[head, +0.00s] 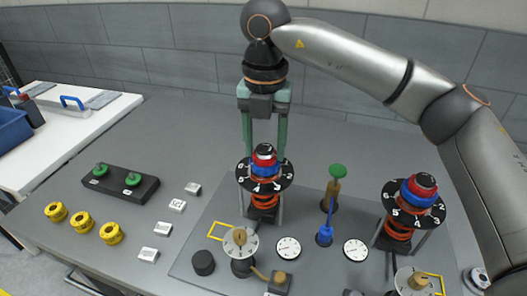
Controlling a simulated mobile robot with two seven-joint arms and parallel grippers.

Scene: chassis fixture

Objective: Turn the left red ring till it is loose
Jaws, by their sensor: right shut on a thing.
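The left red ring (264,161) sits under a black cap on the left post, above a blue ring (265,170) and a black numbered dial (255,183). My right gripper (264,156) points straight down over this post. Its two green fingers are shut on the left red ring, one on each side. The fingers partly hide the ring's sides, and its thread cannot be seen. My left gripper is not in view.
A similar post with a red ring (422,188) and a numbered dial (399,217) stands at the right. Between the posts are a green-topped knob (337,171) and a blue lever (325,235). Yellow rings (83,222) lie at the left. The back of the table is clear.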

